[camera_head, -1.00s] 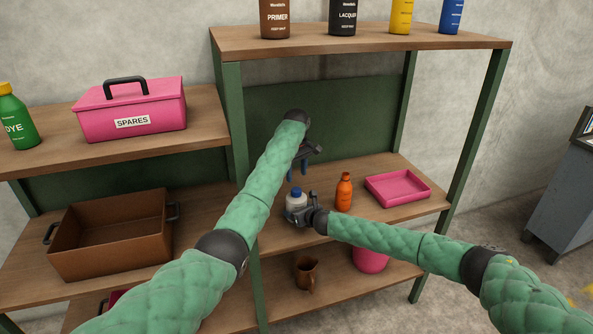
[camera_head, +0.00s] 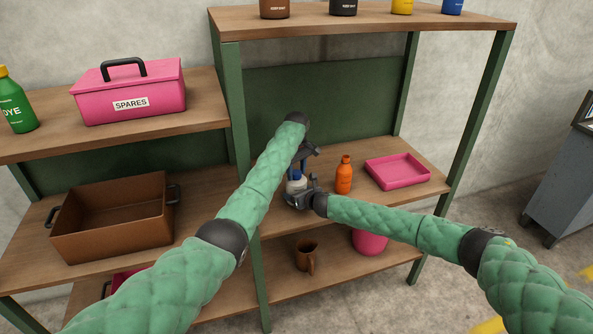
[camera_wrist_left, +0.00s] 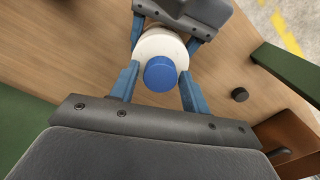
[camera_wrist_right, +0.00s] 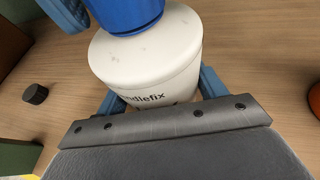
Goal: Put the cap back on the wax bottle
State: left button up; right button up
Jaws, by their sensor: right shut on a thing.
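A white bottle (camera_wrist_right: 150,62) with a blue cap (camera_wrist_right: 125,12) on its top stands upright on the middle shelf; only "dlefix" of its label shows. My right gripper (camera_wrist_right: 160,92) is shut on the bottle's body. My left gripper (camera_head: 298,170) points down from above. Its fingers are open on either side of the blue cap (camera_wrist_left: 160,75), with a small gap to it. In the head view the bottle (camera_head: 296,184) is partly hidden by both grippers. A small dark round piece, like a cap, (camera_wrist_left: 240,94) lies loose on the shelf board.
An orange bottle (camera_head: 344,176) and a pink tray (camera_head: 398,184) stand right of the white bottle. A brown crate (camera_head: 110,235) is on the left shelf, below a pink SPARES box (camera_head: 130,92). Green uprights (camera_head: 232,110) and the top shelf (camera_head: 360,33) frame the work area.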

pick_arm(q)
jog(key=c, duration=0.8)
jog(key=m, duration=0.6)
jog(key=shift+m, duration=0.3)
jog(key=o, duration=1.1)
jog(key=shift+c, duration=0.2)
